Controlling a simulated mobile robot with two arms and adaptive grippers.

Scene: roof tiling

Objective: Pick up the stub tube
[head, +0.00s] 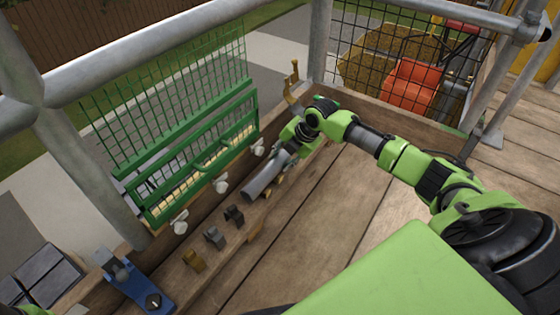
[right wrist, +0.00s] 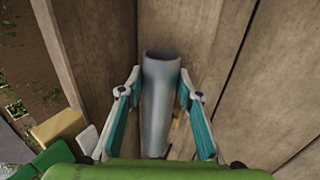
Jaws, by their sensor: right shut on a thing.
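The stub tube (head: 264,178) is a short grey metal pipe, low beside the wooden toe board in the head view. In the right wrist view the tube (right wrist: 161,100) stands between the two fingers, with its open end at the top. My right gripper (head: 290,152) is shut on the tube; its teal-padded fingers (right wrist: 160,108) lie on either side of it. I cannot tell whether the tube still touches the boards. My left gripper is not in view; only a green bit of my own body shows at the lower left corner.
A green mesh guard (head: 185,140) stands on the left behind the toe board. Small clips (head: 214,238) and a blue metal fitting (head: 138,285) lie along the board. A scaffold post (head: 319,40) rises behind the gripper. The planks (head: 335,205) at centre are clear.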

